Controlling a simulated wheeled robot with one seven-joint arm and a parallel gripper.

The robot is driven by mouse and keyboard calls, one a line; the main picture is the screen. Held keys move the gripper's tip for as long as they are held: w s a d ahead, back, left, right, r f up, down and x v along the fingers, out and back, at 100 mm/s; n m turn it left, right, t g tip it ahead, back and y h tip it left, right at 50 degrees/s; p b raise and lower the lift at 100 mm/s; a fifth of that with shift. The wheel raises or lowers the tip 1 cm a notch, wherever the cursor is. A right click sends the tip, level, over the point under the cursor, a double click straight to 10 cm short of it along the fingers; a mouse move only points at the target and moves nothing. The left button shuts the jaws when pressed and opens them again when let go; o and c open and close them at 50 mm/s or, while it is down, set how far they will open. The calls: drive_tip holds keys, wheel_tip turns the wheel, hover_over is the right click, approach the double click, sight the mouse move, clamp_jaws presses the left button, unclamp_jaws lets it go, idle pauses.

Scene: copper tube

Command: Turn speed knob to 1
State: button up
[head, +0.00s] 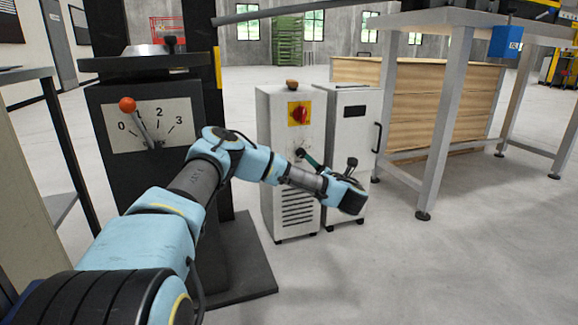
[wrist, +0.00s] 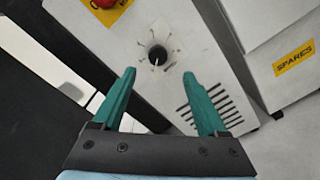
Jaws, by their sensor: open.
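A small black round knob (wrist: 157,55) with a pale pointer line and tick marks around it sits on the front of a white cabinet (head: 275,108). Its tick labels are too small to read. My gripper (wrist: 159,75) is open and empty, with its teal fingertips pointing at the knob, one to each side in the wrist view; I cannot tell the exact gap. In the head view my gripper (head: 312,160) is at the cabinet front. A dial plate (head: 178,113) on a black machine shows 0, 2 and 3, with an orange-balled lever (head: 127,104) leaning up-left.
A red switch on a yellow plate (head: 299,113) is above the knob. A second cabinet (head: 352,110) with a handle stands close on the right, with a SPARES label (wrist: 294,57). A grey table (head: 455,70) is farther right. Open floor lies in front.

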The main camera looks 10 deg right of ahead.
sight(302, 154)
drive_tip(key=w+b, duration=0.1)
drive_tip(key=w, duration=0.2)
drive_tip(key=w+a+b, duration=0.1)
drive_tip(key=w, duration=0.2)
drive_tip(key=w+b, duration=0.1)
drive_tip(key=w, duration=0.2)
drive_tip(key=shift+w+a+f+b, duration=0.2)
drive_tip(key=shift+w+a+b, duration=0.1)
drive_tip(key=shift+w+a, duration=0.1)
drive_tip(key=shift+w+a+r, duration=0.1)
drive_tip(key=shift+w+r, duration=0.05)
drive_tip(key=shift+w, duration=0.4)
drive_tip(key=shift+c, duration=0.3)
clamp_jaws()
